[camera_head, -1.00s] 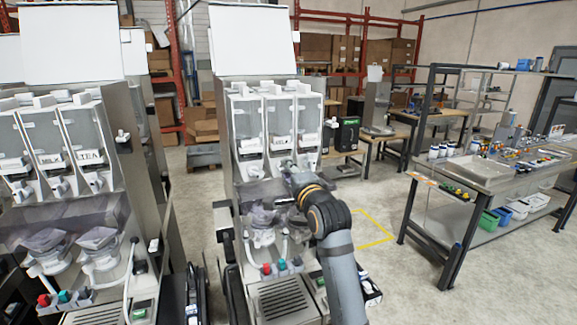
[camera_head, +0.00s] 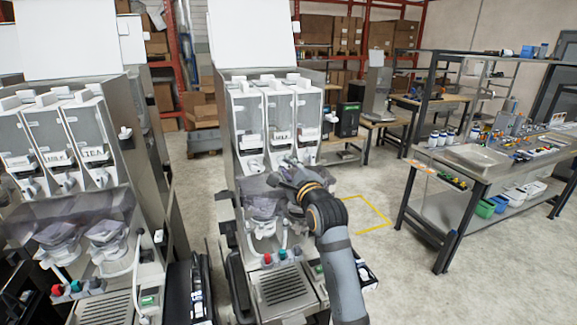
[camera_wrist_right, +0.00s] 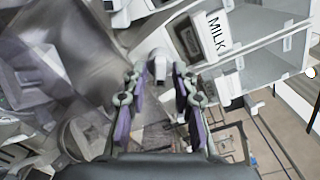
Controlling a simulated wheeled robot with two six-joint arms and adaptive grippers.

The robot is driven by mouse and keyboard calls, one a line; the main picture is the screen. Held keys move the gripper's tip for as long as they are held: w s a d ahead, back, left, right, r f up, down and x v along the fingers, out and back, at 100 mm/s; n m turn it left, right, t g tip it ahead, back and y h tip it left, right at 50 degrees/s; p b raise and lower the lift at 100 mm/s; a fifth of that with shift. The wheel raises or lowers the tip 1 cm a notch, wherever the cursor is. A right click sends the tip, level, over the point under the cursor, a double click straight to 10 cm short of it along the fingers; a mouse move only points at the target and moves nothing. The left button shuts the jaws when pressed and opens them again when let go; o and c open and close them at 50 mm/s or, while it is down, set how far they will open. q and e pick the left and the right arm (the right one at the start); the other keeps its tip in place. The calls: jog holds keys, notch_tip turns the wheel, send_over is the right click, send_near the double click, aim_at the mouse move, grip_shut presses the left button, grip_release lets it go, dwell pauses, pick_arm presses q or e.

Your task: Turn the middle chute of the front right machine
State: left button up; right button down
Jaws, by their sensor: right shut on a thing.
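The front right machine (camera_head: 307,133) is a grey dispenser with three clear canisters side by side and a white chute under each. My right gripper (camera_head: 283,168) reaches its front just below the canisters and covers the middle chute in the head view. In the right wrist view, the middle chute (camera_wrist_right: 160,66) is a small white spout between the fingertips of my right gripper (camera_wrist_right: 160,80). The fingers are shut on it. A canister labelled MILK (camera_wrist_right: 205,36) is above and right of it. My left gripper is not in view.
A second dispenser (camera_head: 125,165) stands close on the left. Clear mixing cups and a drip grille (camera_head: 282,287) are below my right gripper. A workbench (camera_head: 455,180) with bottles and bins stands at the right. The floor between is clear, with a yellow marking (camera_head: 375,215).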

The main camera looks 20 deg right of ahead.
dwell(0.4)
jog(key=c, duration=1.4)
grip_release()
jog(key=s, duration=1.2)
jog(key=shift+d, duration=0.2)
